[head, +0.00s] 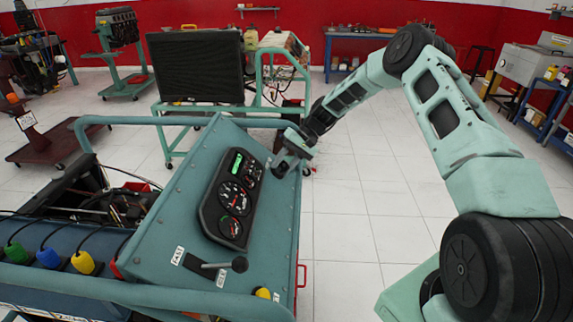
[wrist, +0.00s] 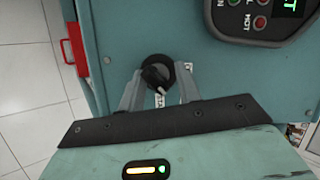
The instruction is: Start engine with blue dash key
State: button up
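The dash (head: 145,215) is a teal sloped panel with a black gauge cluster (head: 232,198). In the wrist view, a round black key switch (wrist: 156,72) with a dark key grip sits on the dash (wrist: 110,30); the key looks black, not blue. My gripper (wrist: 160,76) has its two grey fingers apart, one on each side of the switch. I cannot tell whether the fingers touch it. In the head view, my gripper (head: 284,163) is at the dash's upper right edge and hides the key.
A lever (head: 238,265) stands on the lower dash beside the "FAST" label. A teal rail (head: 130,120) runs along the stand. A red handle (wrist: 72,50) is left of the dash in the wrist view. A black-screened stand (head: 195,65) is behind.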

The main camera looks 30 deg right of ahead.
jog(key=shift+d+r, duration=0.1)
jog(key=shift+d, duration=0.2)
jog(key=shift+d+r, duration=0.15)
jog(key=shift+d, duration=0.1)
jog(key=b+v, duration=0.3)
jog(key=v, duration=1.3)
jog(key=shift+r, duration=0.3)
jog(key=s+a+r+n+g+h, duration=0.15)
jog(key=s+a, duration=0.25)
jog(key=a, duration=0.6)
jog(key=s+a+r+n+h, duration=0.15)
jog(key=s+a, duration=0.25)
jog(key=a, duration=0.5)
jog(key=s+a+r+n+g+h, duration=0.15)
jog(key=s+a, duration=0.25)
jog(key=a, duration=0.6)
jog(key=s+a+n+h, duration=0.2)
jog(key=s+a+n, duration=0.35)
jog(key=s, duration=1.05)
jog(key=s+f+n+t+h, duration=0.1)
jog(key=s+f+t, duration=0.1)
jog(key=s, duration=1)
jog(key=shift+s+f, duration=0.3)
jog(key=shift+s, duration=0.05)
